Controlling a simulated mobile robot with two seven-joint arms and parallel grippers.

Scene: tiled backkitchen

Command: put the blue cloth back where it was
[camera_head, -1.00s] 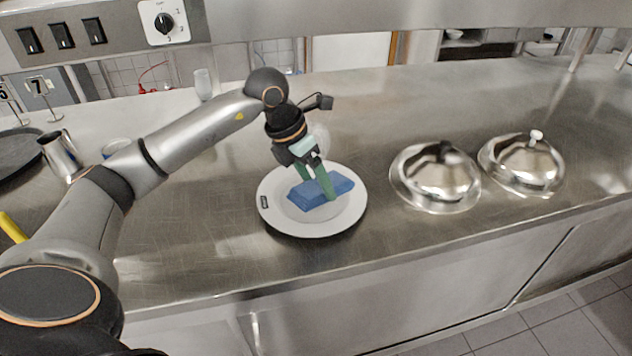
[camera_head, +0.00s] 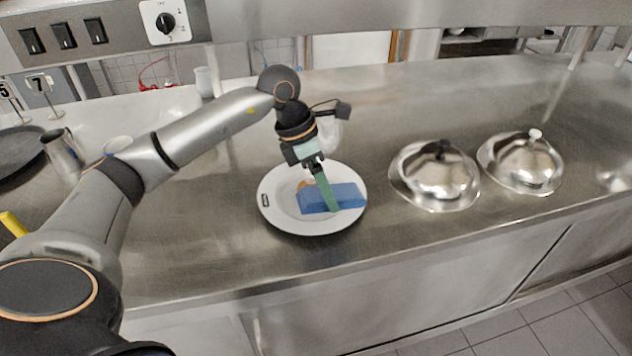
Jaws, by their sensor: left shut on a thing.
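The blue cloth (camera_head: 347,194) lies in or just over the white plate (camera_head: 281,218), right of its middle. My left gripper (camera_head: 331,207) comes down from above with its green fingers shut on the cloth. The fingers hide part of the cloth. Whether its underside touches the plate I cannot tell. A small orange thing (camera_head: 304,185) shows on the plate at the cloth's upper left edge, partly hidden. My right gripper is not in view.
Two shiny domed lids, one with a black knob (camera_head: 433,178) and one with a white knob (camera_head: 523,165), stand to the right. A metal jug (camera_head: 62,152) and a dark tray (camera_head: 20,160) are at the left. The steel counter (camera_head: 240,260) is clear in front.

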